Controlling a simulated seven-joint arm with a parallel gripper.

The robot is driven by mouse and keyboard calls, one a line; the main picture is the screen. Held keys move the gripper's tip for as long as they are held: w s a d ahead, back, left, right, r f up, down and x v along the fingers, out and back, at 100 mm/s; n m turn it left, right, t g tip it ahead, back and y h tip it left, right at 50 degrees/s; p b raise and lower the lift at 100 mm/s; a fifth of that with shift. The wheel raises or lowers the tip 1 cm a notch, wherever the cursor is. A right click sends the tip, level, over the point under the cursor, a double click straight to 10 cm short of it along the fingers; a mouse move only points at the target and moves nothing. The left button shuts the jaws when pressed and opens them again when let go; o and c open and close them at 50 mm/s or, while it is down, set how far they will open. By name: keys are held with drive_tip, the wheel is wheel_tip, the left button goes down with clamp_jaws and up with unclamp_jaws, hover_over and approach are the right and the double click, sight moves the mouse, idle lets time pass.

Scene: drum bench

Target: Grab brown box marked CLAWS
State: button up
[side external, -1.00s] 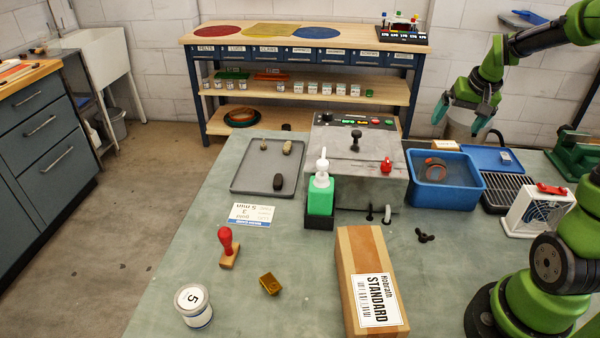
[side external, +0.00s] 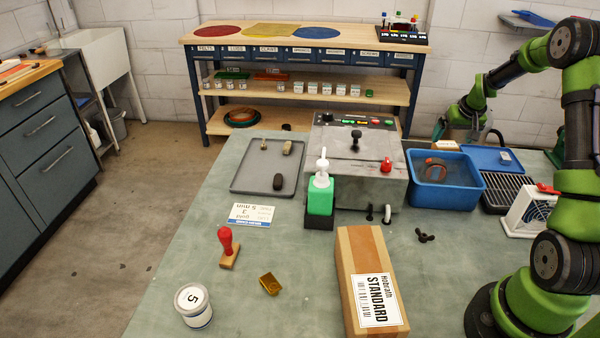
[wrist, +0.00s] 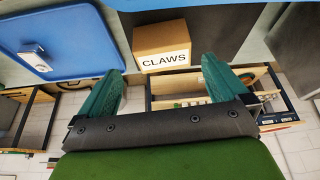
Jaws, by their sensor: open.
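The small brown box marked CLAWS (wrist: 161,37) shows in the wrist view with its white label facing me. In the side external view the box (side external: 445,145) is partly visible behind the blue bin, near the table's far edge. My gripper (wrist: 163,66) has its two teal fingers apart, one to each side of the box's near face in the wrist view. Nothing is held between them. In the side external view my gripper (side external: 465,134) is low beside the box; whether a finger touches it, I cannot tell.
The blue bin (side external: 443,195) with an orange and grey roll inside is just in front of the box. A blue lid (side external: 488,157) lies to the right, above a black rack (side external: 505,187). The grey machine (side external: 355,165) stands to the left.

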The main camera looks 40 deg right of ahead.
sight(447, 144)
drive_tip(key=shift+a+x, duration=0.2)
drive_tip(key=shift+x, duration=2.55)
drive_tip(key=shift+w, duration=0.1)
drive_tip(key=shift+c, duration=0.3)
drive_tip(key=c, duration=1)
